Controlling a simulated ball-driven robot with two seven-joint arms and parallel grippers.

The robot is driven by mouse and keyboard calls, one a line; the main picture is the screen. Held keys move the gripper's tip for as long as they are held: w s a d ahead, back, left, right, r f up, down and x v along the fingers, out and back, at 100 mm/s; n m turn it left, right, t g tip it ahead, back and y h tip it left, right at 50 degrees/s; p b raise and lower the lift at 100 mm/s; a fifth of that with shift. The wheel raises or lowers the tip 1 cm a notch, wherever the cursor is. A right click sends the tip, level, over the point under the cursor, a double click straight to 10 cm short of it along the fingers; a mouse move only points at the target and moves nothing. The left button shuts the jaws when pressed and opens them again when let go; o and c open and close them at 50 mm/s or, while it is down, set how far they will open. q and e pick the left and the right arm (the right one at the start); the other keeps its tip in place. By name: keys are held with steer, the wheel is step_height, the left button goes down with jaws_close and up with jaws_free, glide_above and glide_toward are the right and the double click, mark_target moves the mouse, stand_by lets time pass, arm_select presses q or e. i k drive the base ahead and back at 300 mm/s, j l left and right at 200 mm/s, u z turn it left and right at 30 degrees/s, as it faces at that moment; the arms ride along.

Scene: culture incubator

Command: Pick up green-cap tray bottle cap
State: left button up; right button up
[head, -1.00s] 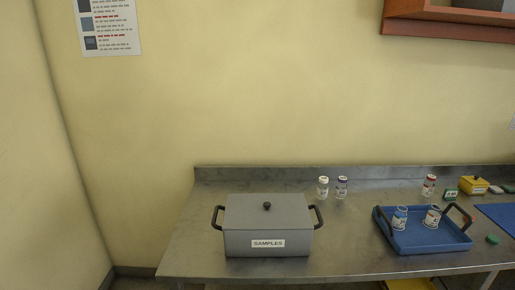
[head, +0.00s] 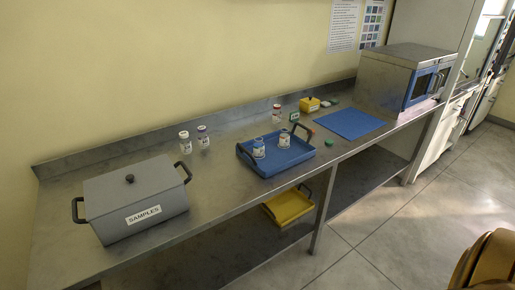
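A small green cap (head: 310,140) lies on the steel bench, just right of the blue tray (head: 270,169). Two bottles with blue and white labels stand in the tray, a left one (head: 258,148) and a right one (head: 284,139). Neither shows a coloured cap on top; they look open, though they are small in the picture. Neither of my grippers shows in the head view.
A grey lidded SAMPLES box (head: 135,200) stands at the bench's left. A blue mat (head: 348,123) and a steel appliance (head: 385,80) are farther right.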

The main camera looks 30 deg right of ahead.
mark_target(328, 142)
steer(key=z, duration=1.7)
steer(key=i+l+u, duration=0.15)
steer(key=u, duration=0.4)
steer(key=i+l+u, duration=0.3)
steer(key=l, duration=0.4)
steer(key=i+l+u, duration=0.1)
steer(key=i+l, duration=0.2)
steer(key=i+l+u, duration=0.15)
steer(key=l, duration=0.35)
